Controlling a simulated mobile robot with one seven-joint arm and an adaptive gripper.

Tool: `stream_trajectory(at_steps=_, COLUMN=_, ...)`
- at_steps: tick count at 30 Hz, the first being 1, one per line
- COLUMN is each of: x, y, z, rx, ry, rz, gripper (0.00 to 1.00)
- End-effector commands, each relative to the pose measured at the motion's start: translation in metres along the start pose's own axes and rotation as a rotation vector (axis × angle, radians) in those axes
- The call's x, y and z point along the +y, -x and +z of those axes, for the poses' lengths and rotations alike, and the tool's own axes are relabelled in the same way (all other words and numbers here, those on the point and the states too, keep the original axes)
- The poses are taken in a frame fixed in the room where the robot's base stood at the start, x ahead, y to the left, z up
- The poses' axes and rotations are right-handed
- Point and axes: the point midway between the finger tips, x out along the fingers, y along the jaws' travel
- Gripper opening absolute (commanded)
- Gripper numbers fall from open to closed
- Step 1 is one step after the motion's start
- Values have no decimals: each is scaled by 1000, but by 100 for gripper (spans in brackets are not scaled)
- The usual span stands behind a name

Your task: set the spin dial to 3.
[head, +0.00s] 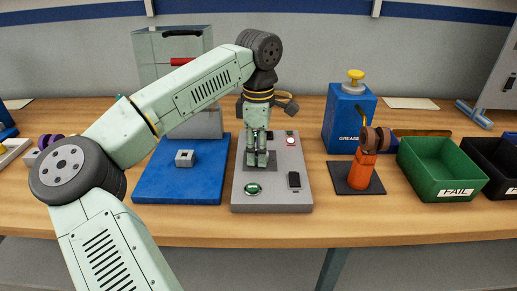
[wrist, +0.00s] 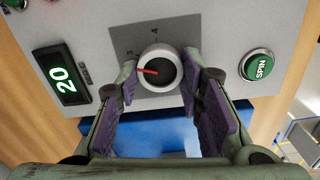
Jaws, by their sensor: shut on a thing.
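The spin dial (wrist: 160,73) is a round knob with a white rim, a dark face and a red pointer. In the wrist view the pointer points left. The dial sits on a dark scale plate (wrist: 138,38) whose marks are too small to read surely. My gripper (wrist: 159,80) has its fingers on both sides of the dial and is shut on it. In the head view my gripper (head: 261,160) reaches down onto the grey control panel (head: 272,206) and hides the dial.
In the wrist view a display (wrist: 62,75) reads 20, and a green SPIN button (wrist: 257,65) is on the right. An orange post (head: 361,170), blue grease container (head: 350,118) and green FAIL bin (head: 440,172) stand right.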

Motion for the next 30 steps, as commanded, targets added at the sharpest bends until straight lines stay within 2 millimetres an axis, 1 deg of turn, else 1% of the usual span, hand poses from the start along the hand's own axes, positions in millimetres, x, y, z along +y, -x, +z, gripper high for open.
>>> stream_trajectory(at_steps=3, x=0, y=0, z=0, rx=0, ry=-67, rz=1, gripper=6)
stream_trajectory(at_steps=10, x=1, y=0, z=0, rx=0, ry=-151, rz=1, gripper=6)
stream_trajectory(at_steps=27, x=1, y=0, z=0, rx=1, ry=-180, rz=1, gripper=6)
stream_trajectory(at_steps=28, x=1, y=0, z=0, rx=1, ry=-180, rz=1, gripper=35)
stream_trajectory(at_steps=30, x=1, y=0, z=0, rx=0, ry=-180, rz=1, gripper=40)
